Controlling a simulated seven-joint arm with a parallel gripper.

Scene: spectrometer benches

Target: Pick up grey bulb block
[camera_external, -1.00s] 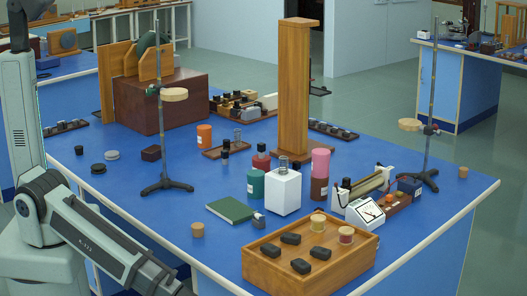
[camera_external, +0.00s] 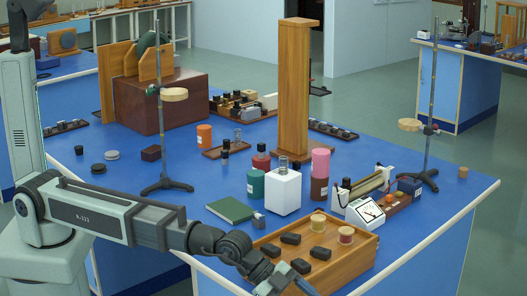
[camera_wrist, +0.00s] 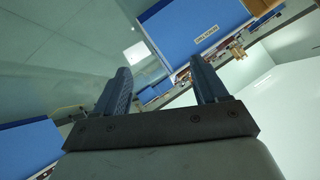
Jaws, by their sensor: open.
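A small grey block (camera_external: 258,219) sits on the blue bench just right of the green book; it may be the grey bulb block, but it is too small to tell. A white block (camera_external: 283,193) with a clear glass piece on top stands right of it. My gripper (camera_external: 290,284) is low in the external view, in front of the wooden tray and partly cut off by the bottom edge. In the wrist view my gripper (camera_wrist: 160,68) has its two fingers apart with nothing between them. The wrist view faces the floor and other benches, with no grey block recognisable.
The wooden tray (camera_external: 350,268) with dark blocks and spools lies close to my gripper. The green book (camera_external: 230,209), a teal cylinder (camera_external: 256,183), a white meter (camera_external: 365,213) and a retort stand (camera_external: 163,140) surround the white block. Bare blue bench lies left of the book.

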